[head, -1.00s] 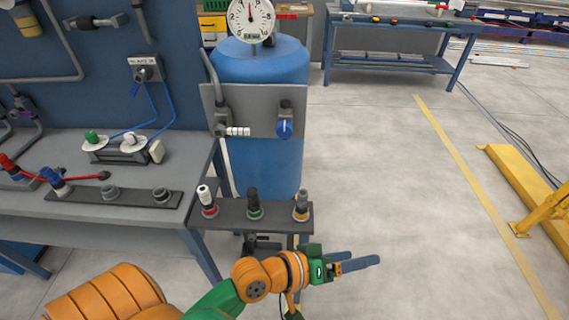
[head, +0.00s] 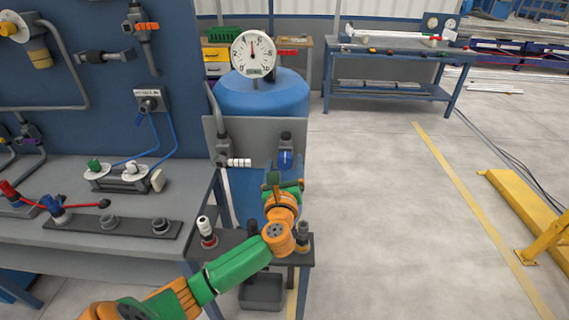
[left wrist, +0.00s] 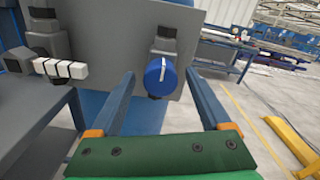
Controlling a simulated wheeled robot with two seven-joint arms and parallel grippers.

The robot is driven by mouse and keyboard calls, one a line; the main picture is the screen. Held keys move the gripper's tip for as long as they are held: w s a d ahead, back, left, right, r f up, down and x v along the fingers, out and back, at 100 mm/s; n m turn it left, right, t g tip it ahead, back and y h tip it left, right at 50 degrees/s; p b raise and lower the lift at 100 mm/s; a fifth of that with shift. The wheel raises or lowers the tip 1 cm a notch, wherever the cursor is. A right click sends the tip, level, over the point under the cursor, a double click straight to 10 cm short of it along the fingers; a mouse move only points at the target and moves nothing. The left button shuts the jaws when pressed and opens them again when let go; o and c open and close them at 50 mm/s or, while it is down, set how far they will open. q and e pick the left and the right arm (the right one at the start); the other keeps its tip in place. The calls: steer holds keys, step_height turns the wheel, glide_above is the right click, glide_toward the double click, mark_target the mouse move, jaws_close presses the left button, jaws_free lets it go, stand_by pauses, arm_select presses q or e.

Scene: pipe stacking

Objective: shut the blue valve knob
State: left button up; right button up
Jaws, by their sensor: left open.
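The blue valve knob (head: 286,159) is on the right part of a grey plate in front of a blue tank. In the left wrist view the knob (left wrist: 160,76) faces me, with a white line running nearly upright on its face. My left gripper (head: 281,178) is just below the knob in the head view. In the left wrist view its two blue fingers (left wrist: 160,92) are spread wide, one on each side of the knob, with nothing between them touching it. My right gripper is not in view.
The grey plate (head: 254,135) also carries a valve with a white ribbed handle (head: 239,162) to the left. A pressure gauge (head: 254,54) tops the blue tank (head: 262,94). A small stand (head: 229,240) with fittings is under my left arm.

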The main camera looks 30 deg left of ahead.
arm_select(q)
jaws_close()
steer(key=shift+r+m+p, duration=0.25)
steer(key=shift+m+p, duration=1.25)
steer(key=shift+m, duration=0.1)
steer(key=m+p, duration=0.3)
steer(key=m, duration=0.2)
steer(key=shift+d+f+m+p, duration=0.1)
steer(key=shift+m+p, duration=0.2)
steer(key=m+p, duration=0.2)
steer(key=m, duration=0.2)
steer(key=m+p, duration=0.2)
steer(key=m, duration=0.3)
steer(key=shift+f, duration=0.15)
steer(key=shift+m, duration=0.3)
jaws_free()
steer(key=shift+w, duration=0.1)
